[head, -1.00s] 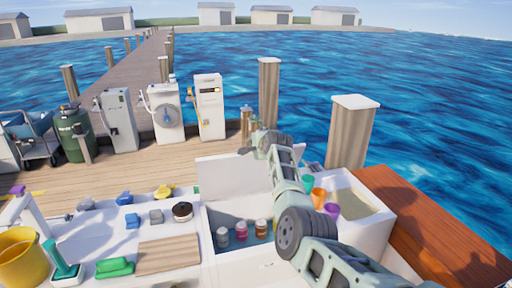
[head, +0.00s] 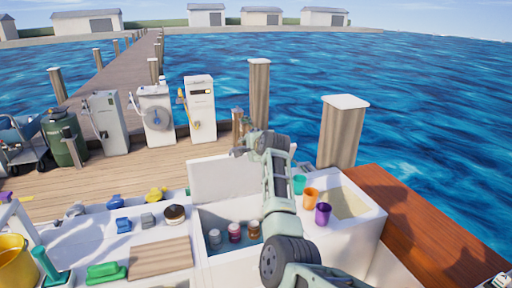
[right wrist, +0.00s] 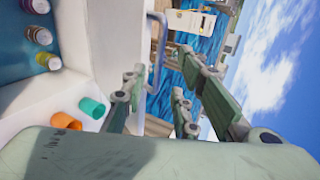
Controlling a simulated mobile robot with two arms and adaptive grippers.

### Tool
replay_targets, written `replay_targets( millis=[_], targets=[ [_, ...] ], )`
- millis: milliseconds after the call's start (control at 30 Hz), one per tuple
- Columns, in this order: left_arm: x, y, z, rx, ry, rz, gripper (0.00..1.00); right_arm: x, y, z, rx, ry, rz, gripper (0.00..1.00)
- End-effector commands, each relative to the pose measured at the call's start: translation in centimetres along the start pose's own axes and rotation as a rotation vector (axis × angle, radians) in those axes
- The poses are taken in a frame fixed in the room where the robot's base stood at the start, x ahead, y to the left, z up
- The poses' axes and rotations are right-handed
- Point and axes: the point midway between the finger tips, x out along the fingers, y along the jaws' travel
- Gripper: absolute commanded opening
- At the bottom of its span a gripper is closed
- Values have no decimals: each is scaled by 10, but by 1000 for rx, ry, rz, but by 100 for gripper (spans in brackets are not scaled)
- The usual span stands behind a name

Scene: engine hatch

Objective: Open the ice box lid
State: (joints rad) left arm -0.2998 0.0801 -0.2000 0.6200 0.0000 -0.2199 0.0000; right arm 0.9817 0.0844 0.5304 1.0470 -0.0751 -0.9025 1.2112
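The ice box (head: 200,262) is a white bin set into the white counter, with several cans inside on a blue-grey floor. Its white lid (head: 225,178) stands raised, about upright, along the back edge of the opening. My right arm reaches over the box's right side. My right gripper (head: 250,146) is by the lid's upper right edge. In the right wrist view its fingers (right wrist: 172,100) are spread apart, with nothing clearly between them. A grey bar handle (right wrist: 155,42) shows just beyond them beside the white lid panel (right wrist: 108,35). My left gripper is not in view.
Teal (head: 299,184), orange (head: 310,198) and purple (head: 323,213) cups stand right of the box, by a sand-coloured basin (head: 348,202). Small items, a wooden board (head: 160,257) and a yellow bucket (head: 12,262) are on the left. Pumps stand on the dock behind.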

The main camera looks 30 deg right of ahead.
Motion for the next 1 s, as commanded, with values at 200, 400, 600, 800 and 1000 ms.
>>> replay_targets(
  millis=[200, 400, 600, 800, 1000],
  targets=[
    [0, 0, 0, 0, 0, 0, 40, -28, 0, 1, 1, 0, -2, 28],
    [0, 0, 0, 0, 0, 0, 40, -54, 0, 0, 1, 0, -2, 28],
    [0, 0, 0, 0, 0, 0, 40, -69, 0, 0, 1, 0, -1, 28],
    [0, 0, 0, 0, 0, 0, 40, -73, 0, 0, 1, 0, 0, 28],
    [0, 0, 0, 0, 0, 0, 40, -72, 0, 0, 1, 0, 0, 28]
  ],
)
